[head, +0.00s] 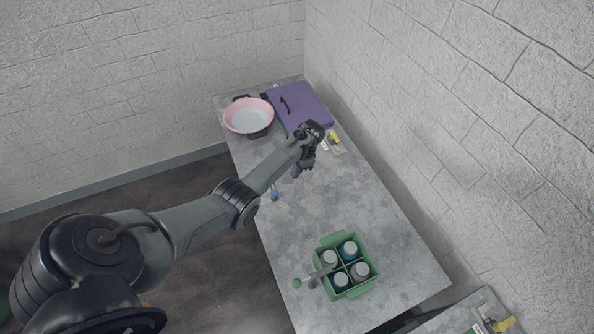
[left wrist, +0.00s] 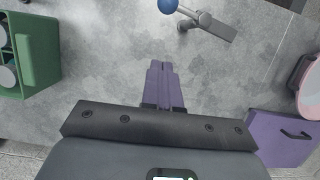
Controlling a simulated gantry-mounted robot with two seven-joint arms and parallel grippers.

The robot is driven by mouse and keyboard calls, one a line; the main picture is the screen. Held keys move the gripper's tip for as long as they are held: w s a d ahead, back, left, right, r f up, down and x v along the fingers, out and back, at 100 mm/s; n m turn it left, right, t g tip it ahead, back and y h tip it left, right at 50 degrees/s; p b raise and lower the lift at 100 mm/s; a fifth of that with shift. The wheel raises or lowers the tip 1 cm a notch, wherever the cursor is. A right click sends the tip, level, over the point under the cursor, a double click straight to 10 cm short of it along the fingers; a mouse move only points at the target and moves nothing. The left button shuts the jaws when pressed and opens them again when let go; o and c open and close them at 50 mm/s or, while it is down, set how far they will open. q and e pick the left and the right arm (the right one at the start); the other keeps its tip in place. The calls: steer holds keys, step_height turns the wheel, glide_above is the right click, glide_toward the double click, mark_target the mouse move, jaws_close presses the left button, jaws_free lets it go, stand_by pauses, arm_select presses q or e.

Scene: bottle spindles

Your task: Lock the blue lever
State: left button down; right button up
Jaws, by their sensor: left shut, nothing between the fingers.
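The blue lever (head: 274,194) is a small metal handle with a blue ball end at the table's left edge in the head view. In the left wrist view its blue ball (left wrist: 168,6) is at the top edge, beside a metal arm and a grey plate. My left gripper (head: 296,173) is above the table, up and to the right of the lever and apart from it. Its purple fingers (left wrist: 160,82) are shut with nothing between them, pointing toward the lever's side. My right gripper is in neither view.
A green crate (head: 325,241) with several bottles stands near the front, with a green-ended lever (head: 297,283) at its left. A pink bowl (head: 249,101), a purple panel (head: 301,104) and a yellow clamp (head: 335,137) are at the back. The middle of the table is clear.

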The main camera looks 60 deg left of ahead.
arm_select(q)
steer(key=s+a+f, duration=0.1)
steer(key=s+f, duration=0.4)
steer(key=f, duration=0.1)
steer(key=shift+s, duration=0.25)
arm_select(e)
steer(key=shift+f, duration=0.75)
arm_select(q)
steer(key=shift+d, duration=0.1)
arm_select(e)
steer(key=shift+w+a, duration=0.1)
